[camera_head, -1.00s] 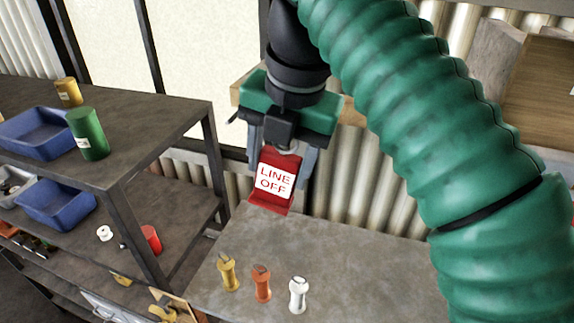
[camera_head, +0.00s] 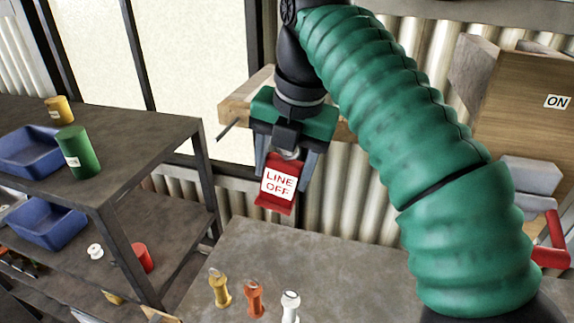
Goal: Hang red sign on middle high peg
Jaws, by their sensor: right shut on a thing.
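The red sign (camera_head: 277,203) has a white panel reading "LINE OFF". My right gripper (camera_head: 285,165) is shut on the sign's upper part and holds it, face toward me, above the back of the grey table. A wooden rail (camera_head: 244,104) on the wall runs behind my right gripper. A dark peg (camera_head: 228,131) sticks out at the rail's left end. Other pegs, the middle high one among them, cannot be made out behind my gripper and arm. My left gripper is not in view.
Yellow (camera_head: 219,288), orange (camera_head: 254,299) and white (camera_head: 290,306) spool-shaped pieces stand on the grey table (camera_head: 330,262). A shelf unit (camera_head: 130,140) with blue bins (camera_head: 30,151) and cans stands left. A wooden box (camera_head: 525,100) marked "ON" is at right.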

